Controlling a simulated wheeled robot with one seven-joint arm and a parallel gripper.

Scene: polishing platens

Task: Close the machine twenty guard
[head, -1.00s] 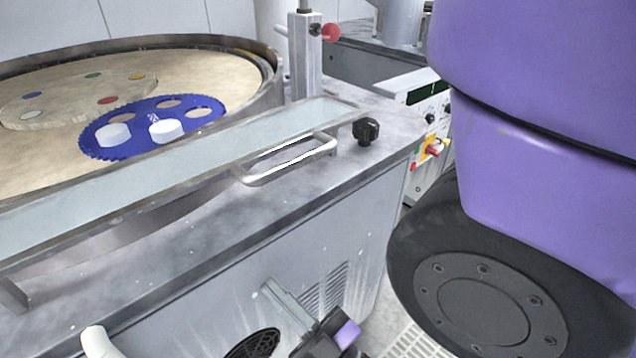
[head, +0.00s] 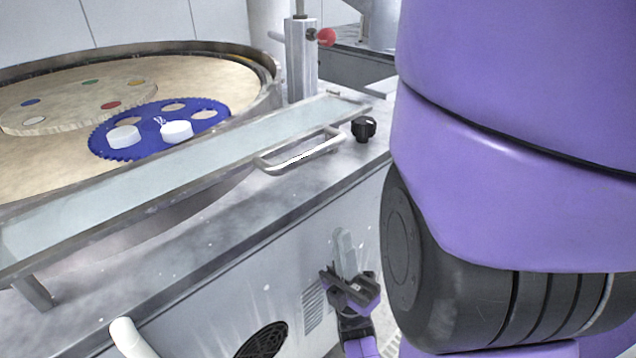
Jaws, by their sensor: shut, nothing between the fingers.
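The guard (head: 185,165) is a long clear panel in a metal frame, lying along the front of the round polishing platen (head: 35,158). Its bent metal handle (head: 303,156) sticks out from its front edge, near the right end. My gripper (head: 338,272) is low in front of the machine's front panel, below the handle and well apart from it. Its fingers are together with nothing between them. The machine's number is not seen, so I cannot tell which machine this is.
A black knob (head: 364,128) stands on the machine top right of the handle. A post with a red ball (head: 326,37) rises behind. A blue toothed carrier (head: 150,135) with white discs lies on the platen. A white curved bar (head: 130,338) is at lower left.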

